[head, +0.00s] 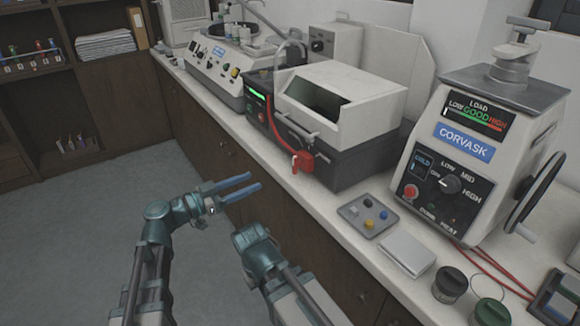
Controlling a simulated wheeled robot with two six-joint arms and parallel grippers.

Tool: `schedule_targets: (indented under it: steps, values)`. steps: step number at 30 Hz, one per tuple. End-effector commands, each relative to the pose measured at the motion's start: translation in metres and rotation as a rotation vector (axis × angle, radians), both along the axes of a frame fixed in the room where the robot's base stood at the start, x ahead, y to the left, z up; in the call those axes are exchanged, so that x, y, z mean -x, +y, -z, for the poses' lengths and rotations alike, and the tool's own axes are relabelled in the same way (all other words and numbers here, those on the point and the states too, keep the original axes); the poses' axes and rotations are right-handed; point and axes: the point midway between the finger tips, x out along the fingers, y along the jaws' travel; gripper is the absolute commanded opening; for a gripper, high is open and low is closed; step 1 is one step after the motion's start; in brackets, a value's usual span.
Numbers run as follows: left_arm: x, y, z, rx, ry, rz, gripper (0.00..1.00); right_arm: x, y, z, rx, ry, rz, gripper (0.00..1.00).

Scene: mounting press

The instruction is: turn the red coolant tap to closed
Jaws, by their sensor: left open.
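The red coolant tap (302,161) sits at the lower front corner of the dark-based machine with a cream hood (345,90). A red line runs down the machine's front to it. Its lever position is too small to read for certain. My left gripper (254,182) has two blue fingers, spread apart and empty. In the picture it is left of and a little below the tap, clear of it, over the floor in front of the bench. My right arm reaches up from the bottom centre, and its gripper fingers do not show.
The mounting press (465,155) stands right on the pale bench (335,232). A grey tray of small coloured pieces (368,215), a white box (407,254) and dark jars (450,285) lie before it. A polishing machine (215,70) stands further back. The floor (65,235) is open.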

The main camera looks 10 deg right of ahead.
Motion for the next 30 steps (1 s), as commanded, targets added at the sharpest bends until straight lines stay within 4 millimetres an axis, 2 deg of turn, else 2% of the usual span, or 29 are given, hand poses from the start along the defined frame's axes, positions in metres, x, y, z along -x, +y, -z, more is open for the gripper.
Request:
schedule_targets:
  steps: [4, 7, 21, 30]
  values:
    - [-0.002, -0.006, 0.0, -0.001, 0.001, 0.002, 0.52, 0.0, 0.0, 0.0, 0.0, 0.0, 0.0, 0.0]
    - [-0.007, -0.018, 0.0, -0.001, 0.001, 0.003, 0.52, 0.0, 0.0, 0.0, 0.0, 0.0, 0.0, 0.0]
    - [-0.038, -0.104, 0.001, -0.001, 0.004, 0.003, 0.52, 0.0, 0.0, 0.0, 0.0, 0.0, 0.0, 0.0]
    - [-0.046, -0.128, 0.001, -0.002, 0.004, 0.002, 0.52, 0.0, 0.0, 0.0, 0.0, 0.0, 0.0, 0.0]
